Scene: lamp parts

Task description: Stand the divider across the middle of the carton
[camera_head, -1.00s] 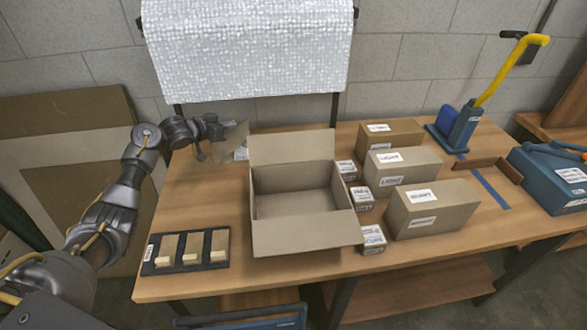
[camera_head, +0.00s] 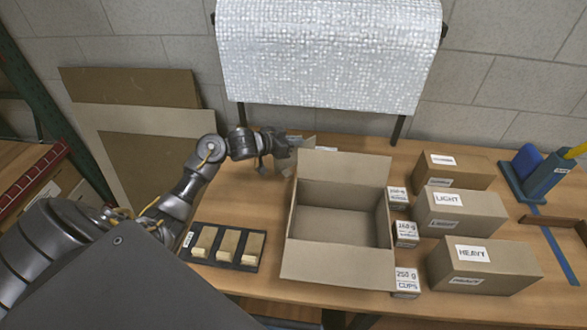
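The open carton (camera_head: 335,264) stands on the table with its flaps spread, and its inside looks empty. My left gripper (camera_head: 277,158) is just behind and left of the carton, above the table. A small grey-brown flat piece (camera_head: 302,142) shows beside the gripper, partly hidden by it and by the carton's back flap. It may be the divider, but I cannot tell. Whether the gripper's fingers touch or hold it is too small to see. My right gripper is not in view.
Small labelled boxes (camera_head: 407,280) stand close along the carton's right side. Larger boxes marked LIGHT (camera_head: 458,211) and HEAVY (camera_head: 490,270) stand farther right. A dark tray (camera_head: 226,247) with wooden blocks lies left of the carton. A bubble-wrap roll (camera_head: 328,50) hangs behind.

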